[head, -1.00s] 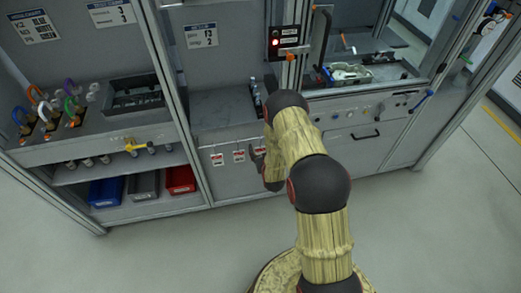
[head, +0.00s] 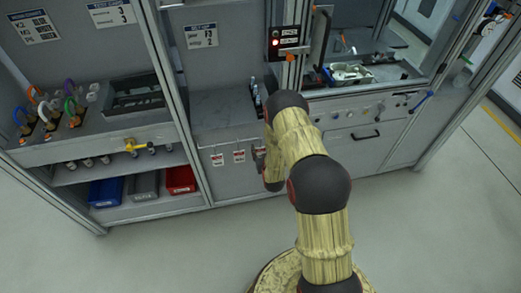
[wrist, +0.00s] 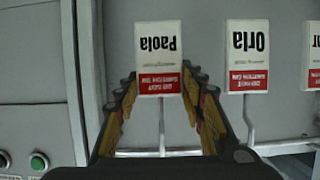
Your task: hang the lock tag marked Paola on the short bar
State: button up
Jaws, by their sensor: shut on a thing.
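The lock tag marked Paola (wrist: 158,60) is white with a red lower band and appears upside down in the wrist view. It still hangs at a thin metal hook in front of the grey panel. My gripper (wrist: 160,88) has one finger at each side edge of the tag and is shut on it. In the head view my gripper (head: 259,160) is at the right end of the row of tags, partly hidden by my arm. I cannot pick out the short bar with certainty in either view.
A tag marked Orla (wrist: 248,55) hangs close beside, and another tag (wrist: 312,55) is cut off by the frame. In the head view, shelves with blue, grey and red bins (head: 181,180) stand left. A drawer with a black handle (head: 366,136) is right.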

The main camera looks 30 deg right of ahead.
jog(key=c, duration=0.3)
jog(key=shift+r+p, duration=0.5)
jog(key=shift+r, duration=0.5)
dwell(0.8)
jog(key=s+a, duration=0.1)
jog(key=s, duration=0.2)
jog(key=s+a, duration=0.1)
jog(key=s, duration=0.3)
jog(key=s+a, duration=0.1)
jog(key=s, duration=0.3)
jog(key=shift+s+a+p, duration=0.15)
jog(key=shift+s+p, duration=0.1)
jog(key=shift+p, duration=0.1)
dwell(1.3)
